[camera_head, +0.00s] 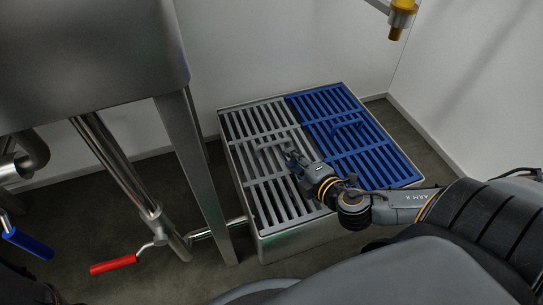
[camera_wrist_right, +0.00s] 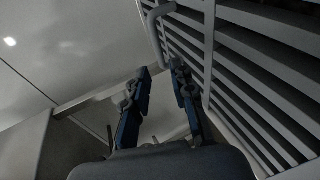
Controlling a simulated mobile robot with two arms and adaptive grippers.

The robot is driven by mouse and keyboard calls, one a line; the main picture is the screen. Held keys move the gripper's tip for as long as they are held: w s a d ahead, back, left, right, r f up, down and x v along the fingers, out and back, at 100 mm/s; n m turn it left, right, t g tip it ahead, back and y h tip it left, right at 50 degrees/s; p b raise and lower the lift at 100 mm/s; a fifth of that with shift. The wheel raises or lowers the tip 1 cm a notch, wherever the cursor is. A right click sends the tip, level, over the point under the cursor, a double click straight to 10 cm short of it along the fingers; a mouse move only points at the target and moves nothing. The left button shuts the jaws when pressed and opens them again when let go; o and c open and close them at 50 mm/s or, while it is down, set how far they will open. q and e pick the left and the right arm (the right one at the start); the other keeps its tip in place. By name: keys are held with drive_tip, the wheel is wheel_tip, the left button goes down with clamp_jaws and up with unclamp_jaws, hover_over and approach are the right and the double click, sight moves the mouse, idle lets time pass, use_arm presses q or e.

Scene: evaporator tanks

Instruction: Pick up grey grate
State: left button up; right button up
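The grey grate (camera_head: 266,197) lies flat in the left half of a metal box, its slats running lengthwise. Its raised handle (camera_head: 268,144) stands near the middle of the grate. My right gripper (camera_head: 291,157) is over the grate, just right of the handle. In the right wrist view the two fingers of this gripper (camera_wrist_right: 160,68) are apart with nothing between them. The handle (camera_wrist_right: 155,28) appears ahead of the fingertips there, and the grate slats (camera_wrist_right: 250,70) fill the right side. My left gripper cannot be made out.
A blue grate (camera_head: 363,150) fills the right half of the metal box (camera_head: 296,241). A steel tank (camera_head: 90,55) with a leg (camera_head: 196,165) stands to the left. A red valve handle (camera_head: 113,264) and a blue one (camera_head: 28,243) are low at left. Walls stand behind and right.

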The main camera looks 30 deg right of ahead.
sight(275, 144)
drive_tip(key=b+x, duration=0.2)
drive_tip(key=x, duration=0.4)
drive_tip(key=shift+f+b, duration=0.1)
drive_tip(key=shift+b, duration=0.2)
drive_tip(key=b+x, duration=0.4)
drive_tip(key=shift+w+d, duration=0.1)
drive_tip(key=shift+d, duration=0.2)
drive_tip(key=shift+w+f, duration=0.1)
drive_tip(key=shift+w, duration=0.35)
drive_tip(key=shift+c, duration=0.4)
clamp_jaws()
drive_tip(key=shift+r, duration=0.2)
